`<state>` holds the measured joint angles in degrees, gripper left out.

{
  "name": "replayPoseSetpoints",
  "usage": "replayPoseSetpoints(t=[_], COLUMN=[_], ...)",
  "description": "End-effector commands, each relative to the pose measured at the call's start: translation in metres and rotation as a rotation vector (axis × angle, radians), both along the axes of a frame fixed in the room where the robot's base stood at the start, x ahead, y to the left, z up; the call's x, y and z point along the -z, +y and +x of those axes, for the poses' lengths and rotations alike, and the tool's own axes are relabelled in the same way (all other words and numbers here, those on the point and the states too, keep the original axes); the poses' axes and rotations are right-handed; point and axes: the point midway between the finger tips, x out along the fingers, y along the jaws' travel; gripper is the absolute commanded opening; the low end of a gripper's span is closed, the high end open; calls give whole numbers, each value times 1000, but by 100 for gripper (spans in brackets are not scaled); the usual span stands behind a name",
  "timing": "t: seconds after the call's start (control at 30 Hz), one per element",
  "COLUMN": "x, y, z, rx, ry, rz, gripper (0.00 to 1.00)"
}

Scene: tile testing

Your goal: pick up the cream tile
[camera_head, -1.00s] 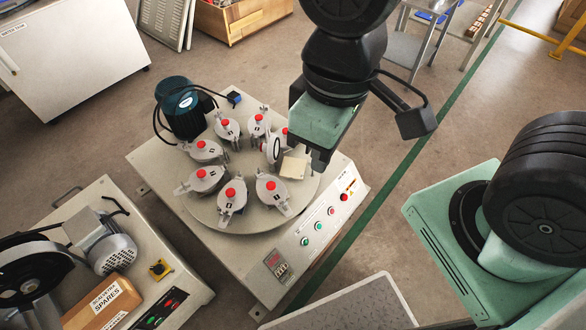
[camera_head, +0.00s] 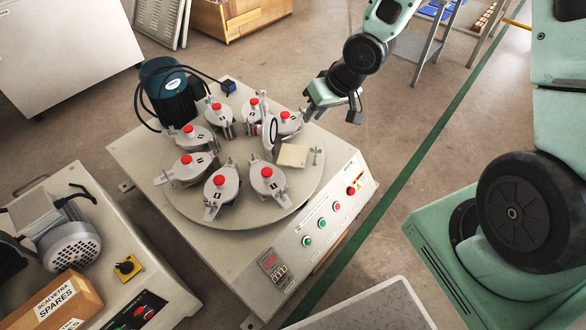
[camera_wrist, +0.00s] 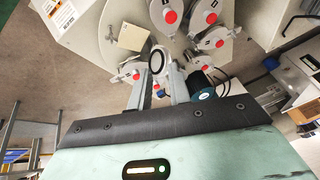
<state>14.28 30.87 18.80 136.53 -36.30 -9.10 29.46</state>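The cream tile (camera_head: 293,156) is a small pale square block. It rests near the right edge of the round turntable (camera_head: 240,205), which holds several grey clamps with red knobs. In the wrist view the tile (camera_wrist: 132,37) shows beyond and a little left of my fingers. My gripper (camera_head: 309,113) is just above and behind the tile on the right, apart from it. In the wrist view my gripper's two fingers (camera_wrist: 156,80) are spread with nothing held between them. The tile is largely unhidden in both views.
A black-rimmed round disc (camera_head: 270,133) stands upright beside the tile, close to my fingers. A clamp with a red knob (camera_head: 287,121) sits behind the tile. A dark motor (camera_head: 172,97) stands at the back left. The control panel (camera_head: 320,222) lies in front.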

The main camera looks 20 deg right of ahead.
Motion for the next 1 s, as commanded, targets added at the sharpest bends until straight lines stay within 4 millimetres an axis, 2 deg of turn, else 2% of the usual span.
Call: replayPoseSetpoints(t=[0.03,0.1,0.33,0.47,0.6,0.7,0.8,1.0], x=[44,77,180,232,281,309,327,340], y=[-15,-30,-74,-95,-114,-126,-134,-142], z=[7,16,24,17,0,-14,-29,-48], rx=[42,88,240,325,414,468,505,535], ry=[-4,-23,-73,-98,-127,-149,-169,-193], rz=[51,125,419,615,848,1018,1167,1344], gripper=[19,19,19,19,19,19,19,19])
